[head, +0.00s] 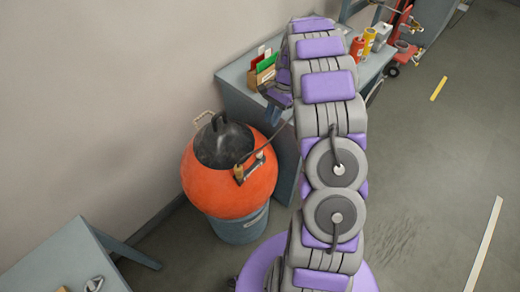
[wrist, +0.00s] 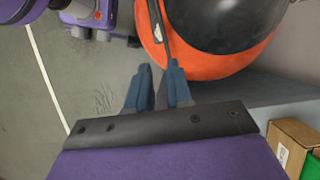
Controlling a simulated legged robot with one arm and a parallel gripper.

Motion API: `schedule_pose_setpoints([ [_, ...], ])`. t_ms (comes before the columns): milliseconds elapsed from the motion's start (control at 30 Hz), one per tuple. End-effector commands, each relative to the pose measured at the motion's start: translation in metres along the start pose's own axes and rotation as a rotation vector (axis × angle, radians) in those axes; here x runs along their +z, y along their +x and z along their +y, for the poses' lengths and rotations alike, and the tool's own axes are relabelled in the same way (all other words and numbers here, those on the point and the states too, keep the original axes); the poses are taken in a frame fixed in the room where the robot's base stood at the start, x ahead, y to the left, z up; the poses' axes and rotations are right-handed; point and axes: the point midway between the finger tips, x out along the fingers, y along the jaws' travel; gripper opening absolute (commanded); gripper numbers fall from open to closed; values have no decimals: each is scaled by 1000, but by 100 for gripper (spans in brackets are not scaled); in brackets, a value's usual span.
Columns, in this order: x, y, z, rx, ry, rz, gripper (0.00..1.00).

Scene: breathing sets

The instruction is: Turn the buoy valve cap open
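The orange buoy (head: 225,195) with a black top (head: 224,145) sits on a blue-grey drum (head: 240,229) beside the wall. A small brass fitting (head: 238,172), which looks like the valve, is on its right side with a dark hose or lever by it. In the wrist view, the buoy (wrist: 240,57) fills the top right, with a dark strip (wrist: 160,20) down its side. My gripper (wrist: 160,72) is open and empty, its two blue fingers apart just below the buoy's edge. I cannot clearly make out the valve cap there. In the head view my fingers are hidden.
A grey bench (head: 237,91) behind the buoy holds folders (head: 265,66) and yellow (head: 369,38) and red (head: 357,48) containers. Another table (head: 70,255) with tools stands at the bottom left. The floor on the right (head: 430,150) is clear.

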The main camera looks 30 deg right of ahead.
Motion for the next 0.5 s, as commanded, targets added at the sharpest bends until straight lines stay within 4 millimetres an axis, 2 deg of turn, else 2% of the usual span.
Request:
schedule_pose_setpoints([
  [100,1,26,1,4,1,-2,20],
  [500,-1,106,2,5,1,-5,20],
])
